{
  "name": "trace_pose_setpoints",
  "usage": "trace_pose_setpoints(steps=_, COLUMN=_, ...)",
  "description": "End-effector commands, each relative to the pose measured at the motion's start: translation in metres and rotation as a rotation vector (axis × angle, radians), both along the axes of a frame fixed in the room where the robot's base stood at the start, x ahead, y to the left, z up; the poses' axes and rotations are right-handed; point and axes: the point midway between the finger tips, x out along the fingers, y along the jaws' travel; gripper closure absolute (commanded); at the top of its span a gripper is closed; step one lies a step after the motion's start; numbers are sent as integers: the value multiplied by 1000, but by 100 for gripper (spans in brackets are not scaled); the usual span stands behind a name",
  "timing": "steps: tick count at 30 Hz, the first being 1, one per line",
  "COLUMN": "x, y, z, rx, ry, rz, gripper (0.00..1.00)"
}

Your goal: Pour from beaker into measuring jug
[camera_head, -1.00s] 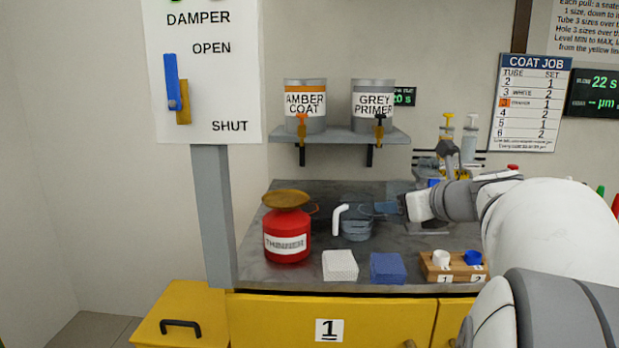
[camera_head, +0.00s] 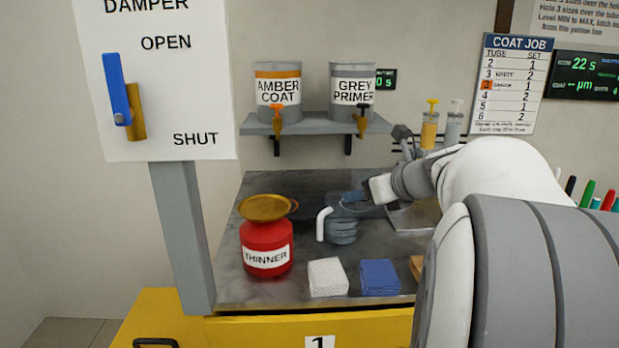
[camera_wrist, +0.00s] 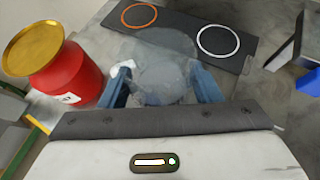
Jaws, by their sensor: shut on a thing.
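A clear vessel with a white handle, which looks like the measuring jug (camera_head: 342,232), stands on the dark bench right of the red can. My gripper (camera_head: 354,198) is just above and behind it, its blue fingers shut on a clear vessel that seems to be the beaker (camera_wrist: 165,85). In the wrist view my gripper (camera_wrist: 160,90) has one blue finger on each side of this see-through body. The clear outlines overlap, so where the beaker ends and the jug begins, and any liquid, I cannot make out. The white handle (camera_wrist: 122,68) shows near the left finger.
The red thinner can (camera_head: 266,245) with a brass dish top stands close on the left. A white block (camera_head: 327,277) and a blue block (camera_head: 379,277) lie in front. A dark mat (camera_wrist: 185,30) has orange and white rings. Paint cans (camera_head: 277,90) sit on a shelf behind.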

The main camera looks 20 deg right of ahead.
Motion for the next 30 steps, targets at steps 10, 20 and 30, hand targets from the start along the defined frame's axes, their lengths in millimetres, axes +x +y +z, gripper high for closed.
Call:
trace_pose_setpoints(steps=10, x=3, y=2, z=0, rx=-22, ry=102, rz=4, gripper=66)
trace_pose_setpoints(steps=20, x=5, y=3, z=-5, rx=-46, ry=194, rz=5, gripper=66)
trace_pose_setpoints(steps=30, x=8, y=4, z=-9, rx=-69, ry=285, rz=5, gripper=66)
